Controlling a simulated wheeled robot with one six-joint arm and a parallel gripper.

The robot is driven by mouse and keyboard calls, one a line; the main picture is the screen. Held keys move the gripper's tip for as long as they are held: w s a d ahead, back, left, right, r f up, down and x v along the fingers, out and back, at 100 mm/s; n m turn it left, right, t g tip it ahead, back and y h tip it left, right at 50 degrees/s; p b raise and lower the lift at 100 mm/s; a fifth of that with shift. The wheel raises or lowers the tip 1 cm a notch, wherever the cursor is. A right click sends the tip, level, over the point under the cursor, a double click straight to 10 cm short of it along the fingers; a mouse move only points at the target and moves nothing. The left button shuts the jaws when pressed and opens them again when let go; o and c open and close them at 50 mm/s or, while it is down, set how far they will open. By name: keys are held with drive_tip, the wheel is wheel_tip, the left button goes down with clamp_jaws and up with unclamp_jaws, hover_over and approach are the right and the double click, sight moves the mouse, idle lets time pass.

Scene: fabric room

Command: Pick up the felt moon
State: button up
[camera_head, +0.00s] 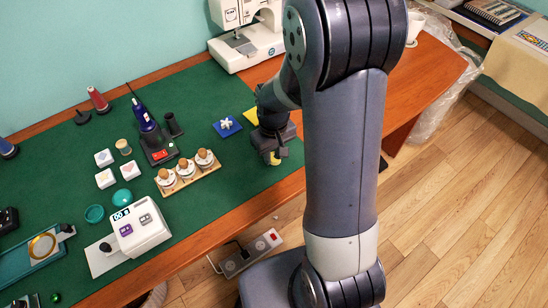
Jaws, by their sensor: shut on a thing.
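My gripper (273,151) is at the right part of the green mat, near the table's front edge, pointing down. It is shut on a small yellow piece, the felt moon (275,158), which shows just below the fingers. Most of the moon is hidden by the fingers, so its outline cannot be made out. I cannot tell whether it touches the mat.
A blue square with a pale star (227,126) and a partly hidden yellow square (251,116) lie left of my gripper. A wooden rack with several corked jars (188,172) stands further left. A white sewing machine (246,35) is behind.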

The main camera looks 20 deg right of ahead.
drive_tip(key=c, duration=0.3)
